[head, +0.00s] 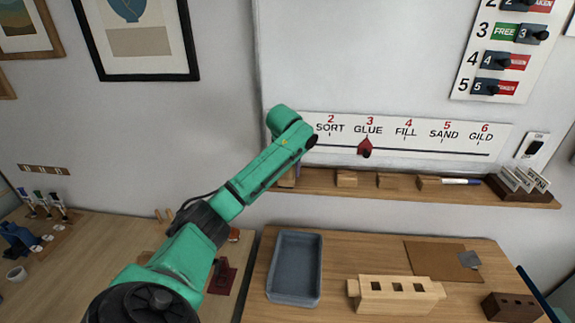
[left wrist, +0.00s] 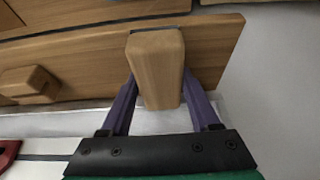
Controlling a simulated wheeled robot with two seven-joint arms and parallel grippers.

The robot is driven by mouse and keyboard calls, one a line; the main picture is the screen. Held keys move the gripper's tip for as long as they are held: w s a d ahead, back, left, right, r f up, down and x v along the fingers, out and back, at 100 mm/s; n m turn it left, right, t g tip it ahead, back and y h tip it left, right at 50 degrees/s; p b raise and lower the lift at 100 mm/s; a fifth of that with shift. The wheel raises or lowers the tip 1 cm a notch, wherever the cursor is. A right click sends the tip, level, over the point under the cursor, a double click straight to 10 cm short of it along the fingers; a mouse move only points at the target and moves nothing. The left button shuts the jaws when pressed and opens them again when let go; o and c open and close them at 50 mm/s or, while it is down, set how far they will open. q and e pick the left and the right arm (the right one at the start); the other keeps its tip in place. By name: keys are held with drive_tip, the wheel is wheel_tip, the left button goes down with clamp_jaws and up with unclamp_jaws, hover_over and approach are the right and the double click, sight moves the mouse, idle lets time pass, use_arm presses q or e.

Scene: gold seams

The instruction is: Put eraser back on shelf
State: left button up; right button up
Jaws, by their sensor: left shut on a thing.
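The eraser (left wrist: 156,65) is a wooden block with a thin dark edge at its far end. My left gripper (left wrist: 158,90) is shut on it, with one purple finger on each side. In the head view my left gripper (head: 293,175) is at the left end of the wooden shelf (head: 325,184), mostly hidden behind its own arm. In the left wrist view the eraser overlaps the shelf (left wrist: 215,50) near its end. I cannot tell whether it touches the shelf. My right gripper is not in view.
Wooden blocks (head: 347,179) and a blue-capped marker (head: 461,181) lie along the shelf, with a card holder (head: 522,190) at its right end. A red slider (head: 366,146) sits on the strip above. Below, a table holds a grey tray (head: 272,270) and a slotted wooden piece (head: 395,308).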

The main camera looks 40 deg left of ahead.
sight(287, 174)
use_arm(q)
drive_tip(key=shift+w, duration=0.1)
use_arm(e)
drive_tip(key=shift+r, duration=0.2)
use_arm(q)
drive_tip(key=o, duration=1.4)
drive_tip(key=shift+f, duration=0.1)
drive_tip(key=shift+o, duration=0.2)
drive_tip(key=shift+s+d+r+b, duration=0.1)
drive_tip(key=shift+s+r+b, duration=0.1)
drive_tip(key=shift+r+b, duration=0.3)
drive_tip(key=b+v, duration=0.2)
drive_tip(key=v, duration=0.3)
drive_tip(key=shift+s+d+r+b, duration=0.1)
drive_tip(key=shift+r+b, duration=0.05)
drive_tip(key=shift+b, duration=0.2)
drive_tip(key=p+v, duration=0.1)
drive_tip(key=v, duration=0.5)
drive_tip(key=shift+p, duration=0.35)
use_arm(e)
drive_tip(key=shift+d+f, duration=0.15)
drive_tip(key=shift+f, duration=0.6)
